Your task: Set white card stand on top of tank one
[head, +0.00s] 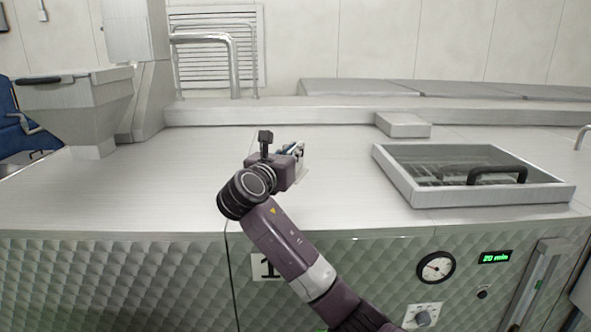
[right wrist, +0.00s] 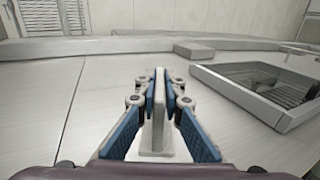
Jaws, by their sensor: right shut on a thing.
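In the right wrist view the fingers (right wrist: 159,100) are shut on the white card stand (right wrist: 159,88), an upright thin plate with a flat base (right wrist: 157,143). In the head view only a pale edge of the stand (head: 302,174) shows beside the fingers. I cannot tell whether its base touches the top. Tank one (head: 190,190) has a quilted metal front with a "1" label (head: 266,267), partly covered by my arm. My left gripper is out of view.
A framed hatch with a dark handle (head: 497,174) is set in the top at right. A low metal block (head: 403,125) lies behind it. A bent pipe (head: 233,62) and a hopper (head: 75,100) stand at back left. The top left of my gripper is clear.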

